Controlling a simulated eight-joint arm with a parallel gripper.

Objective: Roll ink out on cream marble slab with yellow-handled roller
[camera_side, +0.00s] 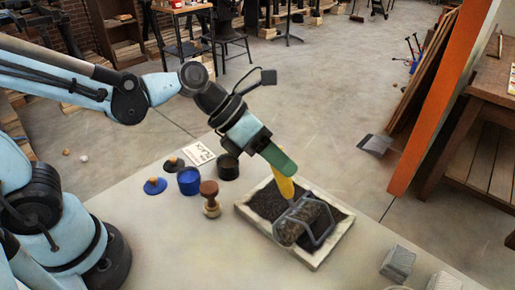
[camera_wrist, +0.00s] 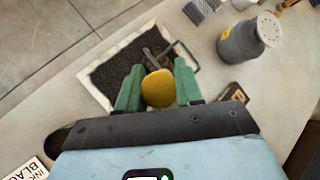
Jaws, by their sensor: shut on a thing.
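The cream marble slab (camera_side: 246,204) lies on the table in the side view, its middle covered with dark ink; its pale rim also shows in the wrist view (camera_wrist: 97,92). The roller (camera_side: 303,222) has a grey frame and a dark, ink-coloured drum, and sits over the slab's near right part. My gripper (camera_side: 284,170) is shut on its yellow handle (camera_side: 284,187), which stands tilted up. In the wrist view the green fingers of my gripper (camera_wrist: 158,90) flank the yellow handle's end (camera_wrist: 158,89). Whether the drum touches the slab is hard to tell.
Left of the slab stand a wooden-handled stamp (camera_side: 210,197), a blue ink jar (camera_side: 189,181), a black jar (camera_side: 228,167), lids and an ink card (camera_side: 199,153). Grey metal blocks (camera_side: 398,262) lie near right. A grey shaker can (camera_wrist: 240,45) shows in the wrist view.

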